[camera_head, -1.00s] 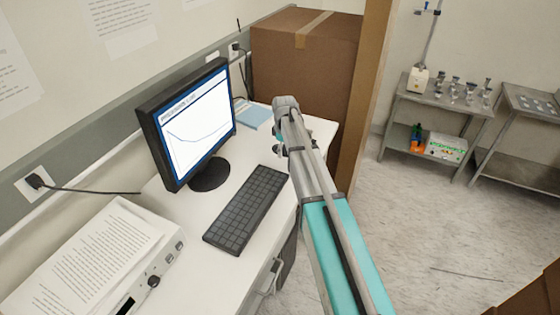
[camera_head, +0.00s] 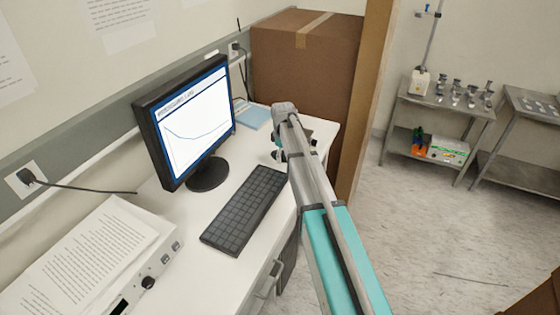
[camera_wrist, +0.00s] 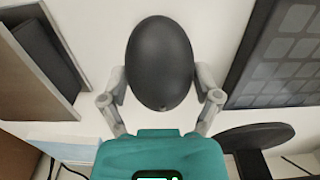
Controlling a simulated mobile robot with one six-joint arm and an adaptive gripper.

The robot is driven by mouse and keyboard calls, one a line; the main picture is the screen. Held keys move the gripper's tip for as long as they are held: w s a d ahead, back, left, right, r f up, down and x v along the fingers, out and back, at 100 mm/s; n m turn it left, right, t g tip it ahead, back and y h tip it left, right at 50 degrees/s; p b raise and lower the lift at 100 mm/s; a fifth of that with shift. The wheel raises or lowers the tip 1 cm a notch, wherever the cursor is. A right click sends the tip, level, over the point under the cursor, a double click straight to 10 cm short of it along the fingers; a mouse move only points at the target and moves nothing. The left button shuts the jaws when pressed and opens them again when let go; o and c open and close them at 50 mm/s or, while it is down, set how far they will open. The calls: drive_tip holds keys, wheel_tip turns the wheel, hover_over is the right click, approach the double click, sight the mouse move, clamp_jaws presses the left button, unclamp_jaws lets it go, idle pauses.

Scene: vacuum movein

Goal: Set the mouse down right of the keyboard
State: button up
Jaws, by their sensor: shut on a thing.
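The black mouse (camera_wrist: 160,60) is between the two grey fingers of my gripper (camera_wrist: 162,88) in the wrist view, and the gripper is shut on it. The dark keyboard (camera_head: 244,212) lies on the white desk (camera_head: 225,264) in front of the monitor, and its edge also shows at the right of the wrist view (camera_wrist: 290,50). In the head view my gripper (camera_head: 279,155) is beyond the keyboard's far right end, over the desk, and my arm partly hides it. The mouse and keyboard are apart. I cannot tell whether the mouse touches the desk.
A monitor (camera_head: 190,125) stands behind the keyboard. A blue folder (camera_head: 253,117) lies at the desk's far end, near a large cardboard box (camera_head: 305,75). A white instrument with papers (camera_head: 90,260) fills the near left.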

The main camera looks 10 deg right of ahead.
sight(283, 154)
drive_tip(key=shift+f, duration=0.3)
drive_tip(key=o, duration=1.1)
drive_tip(key=shift+c, duration=0.2)
drive_tip(key=shift+r, duration=0.2)
wheel_tip(283, 154, up, 12)
drive_tip(key=p, duration=1.2)
drive_tip(key=shift+f, duration=0.1)
